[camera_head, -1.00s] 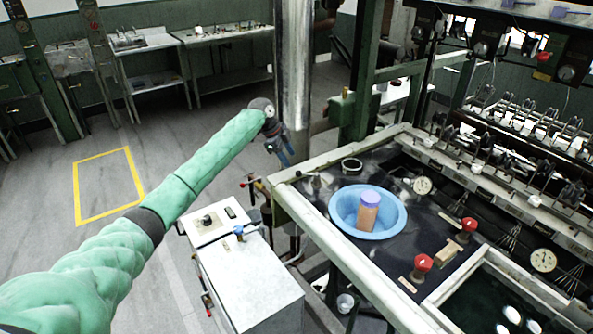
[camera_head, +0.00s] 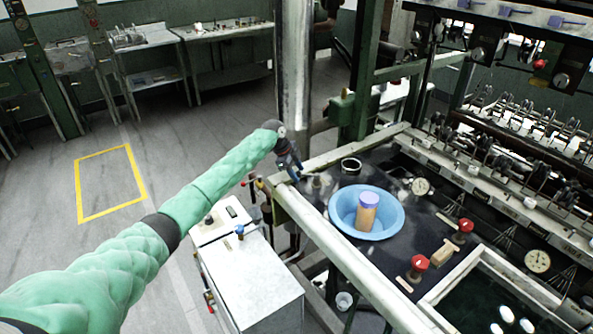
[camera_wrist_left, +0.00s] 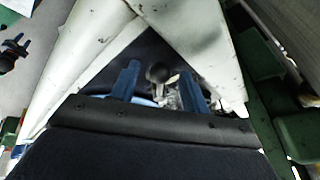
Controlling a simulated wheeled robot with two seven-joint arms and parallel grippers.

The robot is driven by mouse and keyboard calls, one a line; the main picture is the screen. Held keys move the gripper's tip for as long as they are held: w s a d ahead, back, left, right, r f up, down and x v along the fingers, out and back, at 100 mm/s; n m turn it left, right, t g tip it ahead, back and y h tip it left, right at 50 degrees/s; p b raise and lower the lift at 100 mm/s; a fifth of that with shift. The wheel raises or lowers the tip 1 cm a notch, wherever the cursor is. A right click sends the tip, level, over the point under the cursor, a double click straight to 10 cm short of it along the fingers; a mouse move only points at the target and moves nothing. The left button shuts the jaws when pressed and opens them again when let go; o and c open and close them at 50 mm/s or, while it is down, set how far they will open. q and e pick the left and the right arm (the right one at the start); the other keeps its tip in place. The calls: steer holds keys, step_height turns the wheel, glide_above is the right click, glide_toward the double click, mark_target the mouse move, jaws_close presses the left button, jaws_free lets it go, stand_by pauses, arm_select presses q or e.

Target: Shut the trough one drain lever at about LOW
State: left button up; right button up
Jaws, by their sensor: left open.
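My left gripper (camera_head: 294,174) is open and points down over the frame rail near the left corner of the dark bench. In the left wrist view its two blue fingers (camera_wrist_left: 160,72) stand apart. A dark round knob (camera_wrist_left: 158,72) on a pale metal fitting shows between them, below or beyond the tips; I cannot tell how far off. It may be the drain lever. In the head view a small fitting (camera_head: 317,182) sits on the bench just right of the gripper. No LOW mark can be read.
A blue basin (camera_head: 336,214) with a purple-topped tan cylinder (camera_head: 367,214) stands right of the gripper. Red-knobbed valves (camera_head: 418,263) are nearer. A white cabinet (camera_head: 255,285) stands left of the pale rail (camera_head: 345,256).

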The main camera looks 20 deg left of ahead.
arm_select(q)
jaws_close()
